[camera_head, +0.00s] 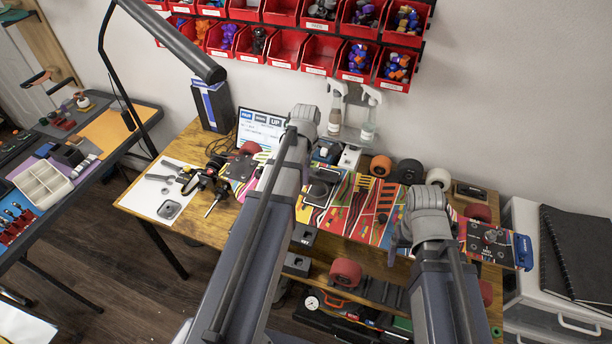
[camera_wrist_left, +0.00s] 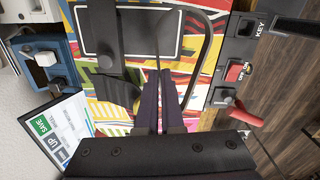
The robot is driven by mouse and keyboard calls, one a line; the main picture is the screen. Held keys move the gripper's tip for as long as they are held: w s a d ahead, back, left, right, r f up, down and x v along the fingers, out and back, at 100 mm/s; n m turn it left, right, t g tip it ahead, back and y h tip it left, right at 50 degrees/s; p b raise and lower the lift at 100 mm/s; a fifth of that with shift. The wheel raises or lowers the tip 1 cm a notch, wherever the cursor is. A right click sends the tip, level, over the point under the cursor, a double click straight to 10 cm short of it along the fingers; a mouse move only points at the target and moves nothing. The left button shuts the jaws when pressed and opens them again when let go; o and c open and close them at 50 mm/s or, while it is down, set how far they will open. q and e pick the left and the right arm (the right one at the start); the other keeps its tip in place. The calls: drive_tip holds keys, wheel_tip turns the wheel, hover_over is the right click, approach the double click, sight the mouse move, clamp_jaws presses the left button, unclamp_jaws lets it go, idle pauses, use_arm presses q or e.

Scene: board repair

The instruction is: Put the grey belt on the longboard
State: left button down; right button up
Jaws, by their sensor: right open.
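The longboard (camera_head: 387,205), with a bright striped deck, lies along the wooden bench, partly behind my arms. A dark grey loop, which looks like the belt (camera_wrist_left: 207,45), curves over the coloured deck in the left wrist view. My left gripper (camera_wrist_left: 161,100) points at the deck there. Its fingers are close together, and the loop runs down to them, so it appears shut on the belt; the contact itself is hard to see. In the head view the left fingers are hidden behind my arm. My right gripper (camera_head: 403,240) is over the right half of the board and is open.
A display screen (camera_head: 261,129) and spray bottles (camera_head: 368,115) stand at the back of the bench. Loose wheels (camera_head: 381,166) lie behind the board. A white mat with tools (camera_head: 160,190) is at the left. A KEY box (camera_head: 303,234) is at the front edge.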

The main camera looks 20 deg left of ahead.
use_arm(q)
drive_tip(key=shift+f+b, duration=2)
drive_tip(key=shift+f, duration=0.25)
drive_tip(key=shift+f+b, duration=0.55)
drive_tip(key=c, duration=1)
unclamp_jaws()
drive_tip(key=shift+c, duration=1)
drive_tip(key=shift+r, duration=0.15)
wheel_tip(320, 180, up, 7)
drive_tip(key=p, duration=0.7)
drive_tip(key=shift+r+p, duration=0.2)
drive_tip(key=shift+p, duration=0.15)
